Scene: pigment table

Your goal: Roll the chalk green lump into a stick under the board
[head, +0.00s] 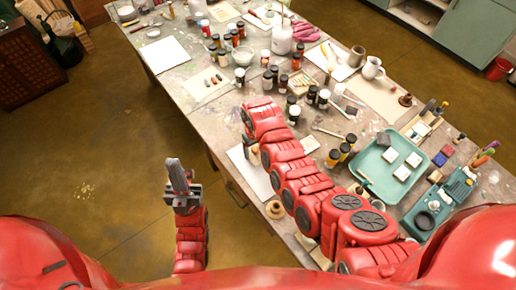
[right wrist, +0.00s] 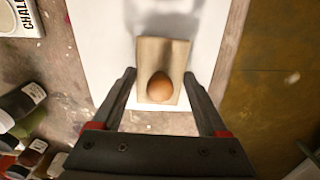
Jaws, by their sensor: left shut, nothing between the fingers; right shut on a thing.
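In the right wrist view a flat tan board (right wrist: 163,58) with a round brown knob (right wrist: 160,88) lies over a white sheet (right wrist: 108,60). In the head view the white sheet (head: 255,178) lies at the table's near edge, and my right arm hides most of the board and gripper. I see no green lump in either view; the board may cover it. My left gripper (head: 178,172) is shut and empty, off the table's near edge.
A white tin marked CHALK (right wrist: 22,18) stands beside the sheet. Several dark jars (right wrist: 22,98) stand left of it. In the head view a teal tray (head: 376,178) with white blocks is to the right. Floor (head: 110,150) is clear left of the table.

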